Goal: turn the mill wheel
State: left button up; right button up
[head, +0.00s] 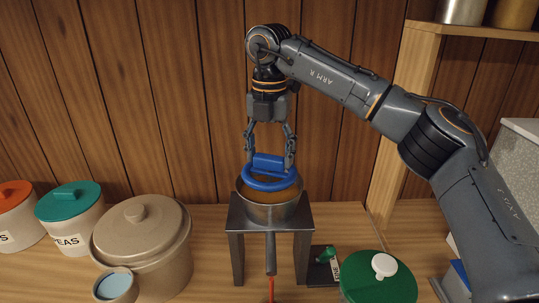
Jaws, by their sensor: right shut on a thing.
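The mill wheel is a blue ring with a raised block (269,182). It lies over the top of a metal pot (271,213) with brownish contents, set on a dark metal stand (229,220). My right gripper (270,163) points down from above and is shut on the blue wheel, its fingers at either side of the raised block. The fingertips are partly hidden against the wheel. My left gripper is not in the head view.
On the counter at the left stand a lidded beige crock (142,235), a small cup (116,287), and canisters with a green lid (68,200) and an orange lid (12,194). A green-lidded container (377,280) stands front right. A shelf post (395,130) rises behind my right arm.

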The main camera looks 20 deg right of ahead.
jog(key=shift+f+m, duration=0.1)
jog(key=shift+m, duration=0.5)
jog(key=o, duration=1.2)
jog(key=shift+c, duration=0.2)
jog(key=shift+r, duration=0.2)
notch_tip(320, 180, up, 12)
jog(key=shift+f, duration=0.15)
